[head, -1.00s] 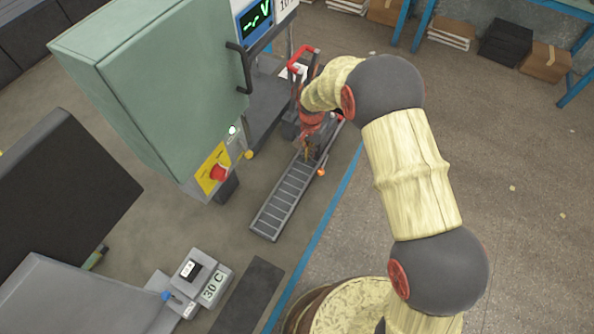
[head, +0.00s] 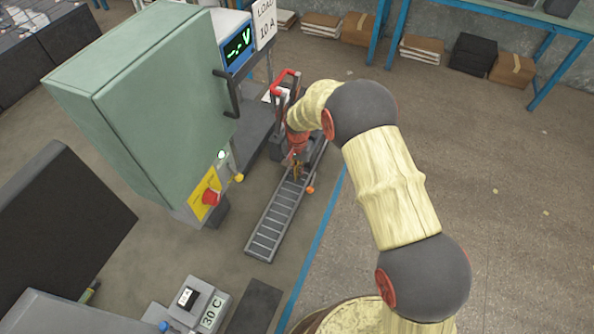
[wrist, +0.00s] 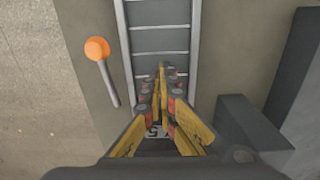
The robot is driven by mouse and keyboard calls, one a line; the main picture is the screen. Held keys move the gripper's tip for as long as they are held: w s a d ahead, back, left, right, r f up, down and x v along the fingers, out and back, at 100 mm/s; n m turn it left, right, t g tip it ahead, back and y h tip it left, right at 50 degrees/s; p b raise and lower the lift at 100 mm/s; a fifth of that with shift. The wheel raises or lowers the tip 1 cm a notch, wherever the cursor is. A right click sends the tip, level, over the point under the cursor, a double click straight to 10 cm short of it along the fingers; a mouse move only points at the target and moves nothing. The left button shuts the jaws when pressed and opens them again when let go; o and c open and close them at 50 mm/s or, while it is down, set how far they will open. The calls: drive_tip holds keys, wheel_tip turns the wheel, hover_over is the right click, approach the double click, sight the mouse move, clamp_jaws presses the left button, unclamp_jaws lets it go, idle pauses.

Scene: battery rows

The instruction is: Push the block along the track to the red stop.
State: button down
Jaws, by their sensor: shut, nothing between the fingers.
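The track (head: 268,238) is a grey roller strip on the floor, running from low centre up toward the right; its rollers also show in the wrist view (wrist: 160,40). My gripper (head: 296,175) is low over the track's farther part. Its yellow fingers (wrist: 161,75) are shut with nothing between them, tips over the rollers. A small dark patch with a pale label (wrist: 154,131) shows between the finger bases and may be the block; the rest is hidden by my gripper. I cannot make out the red stop for certain.
An orange ball on a rod (head: 310,189) stands close beside the track. A green cabinet (head: 155,100) with a red button (head: 210,197) is to the left. Open floor lies right of the blue line.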

wheel_tip(320, 180, up, 10)
drive_tip(key=p, duration=0.2)
drive_tip(key=shift+s, duration=0.15)
